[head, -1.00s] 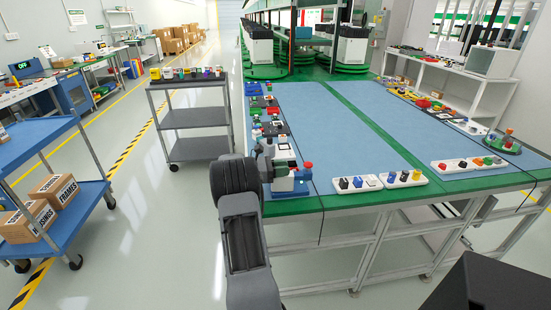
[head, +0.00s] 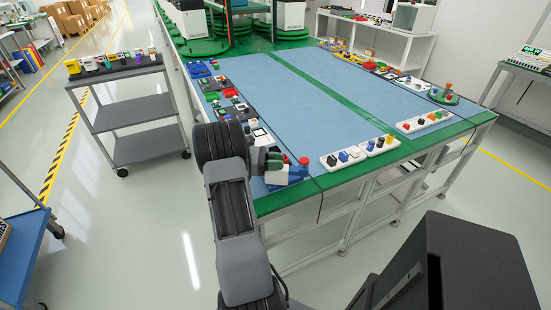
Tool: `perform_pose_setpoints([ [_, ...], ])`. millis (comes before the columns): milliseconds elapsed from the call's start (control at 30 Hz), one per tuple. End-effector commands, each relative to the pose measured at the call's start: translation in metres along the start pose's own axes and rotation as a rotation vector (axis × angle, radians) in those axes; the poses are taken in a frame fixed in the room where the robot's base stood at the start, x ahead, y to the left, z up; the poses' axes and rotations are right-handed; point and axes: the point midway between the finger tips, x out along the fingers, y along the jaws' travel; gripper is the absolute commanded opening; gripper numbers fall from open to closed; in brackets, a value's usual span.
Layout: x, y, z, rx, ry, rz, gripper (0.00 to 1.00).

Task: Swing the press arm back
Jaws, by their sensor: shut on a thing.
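A small bench press (head: 290,174) with a blue-grey body stands at the near left corner of the blue-topped table (head: 330,110). A red knob (head: 304,160) sits on its right side. My gripper (head: 268,162) reaches in from the left, at the press. It is shut on the press arm, close against the press body. The fingers and most of the press arm are small and partly hidden by my dark wrist, so the arm's exact angle cannot be told.
White strips with coloured knobs (head: 350,156) lie right of the press, with another strip (head: 424,121) further right. Several small parts line the table's left edge. A grey cart (head: 125,113) stands left of the table. The floor between is clear.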

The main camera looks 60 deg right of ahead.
Motion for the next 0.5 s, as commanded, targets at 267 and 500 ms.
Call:
perform_pose_setpoints([
  [267,0.001,-0.0002,-0.0001,0.0,0.002,-0.004,0.0],
  [500,0.0016,-0.0001,-0.0001,0.0,0.002,-0.005,0.42],
])
